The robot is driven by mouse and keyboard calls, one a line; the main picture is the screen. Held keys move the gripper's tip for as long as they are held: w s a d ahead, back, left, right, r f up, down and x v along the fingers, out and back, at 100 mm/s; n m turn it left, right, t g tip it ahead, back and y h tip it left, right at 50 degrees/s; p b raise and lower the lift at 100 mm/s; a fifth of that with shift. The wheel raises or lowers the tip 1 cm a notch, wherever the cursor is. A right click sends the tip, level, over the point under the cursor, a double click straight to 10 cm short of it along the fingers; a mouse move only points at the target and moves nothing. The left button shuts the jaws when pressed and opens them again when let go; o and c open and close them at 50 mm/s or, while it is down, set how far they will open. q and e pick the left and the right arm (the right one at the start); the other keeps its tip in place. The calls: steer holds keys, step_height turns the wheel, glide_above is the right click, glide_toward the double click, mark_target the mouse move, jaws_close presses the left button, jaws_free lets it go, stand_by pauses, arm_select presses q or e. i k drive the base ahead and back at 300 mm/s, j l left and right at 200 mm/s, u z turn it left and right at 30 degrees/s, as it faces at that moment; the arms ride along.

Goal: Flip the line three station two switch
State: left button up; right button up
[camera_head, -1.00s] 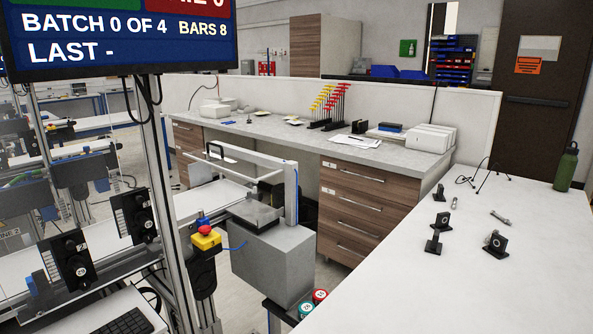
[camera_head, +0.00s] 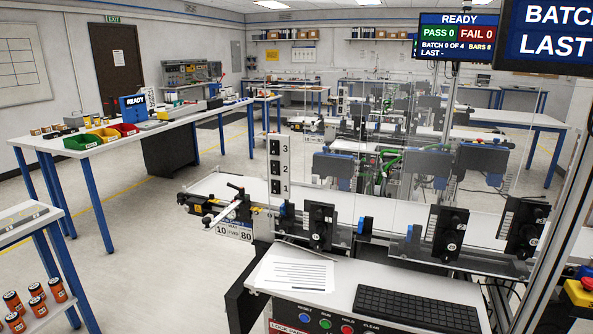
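A pale upright panel (camera_head: 279,170) numbered 3, 2 and 1 from top to bottom stands at the near conveyor. It carries dark switch-like modules; the one beside the 2 (camera_head: 276,168) is in the middle. Their positions are too small to read. Several black units with knobs line the conveyor's front, including a left one (camera_head: 320,226), a middle one (camera_head: 446,233) and a right one (camera_head: 523,228). I cannot tell which line or station each belongs to. Neither of my grippers is in view.
A near console holds a paper (camera_head: 293,273), a black keyboard (camera_head: 417,309) and coloured buttons (camera_head: 325,323). A yellow and red emergency stop (camera_head: 582,292) is at right. Clear guards (camera_head: 390,150) stand behind the conveyor. Open floor (camera_head: 150,235) lies at left.

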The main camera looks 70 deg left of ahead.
mark_target(275, 166)
steer(key=u, duration=2.25)
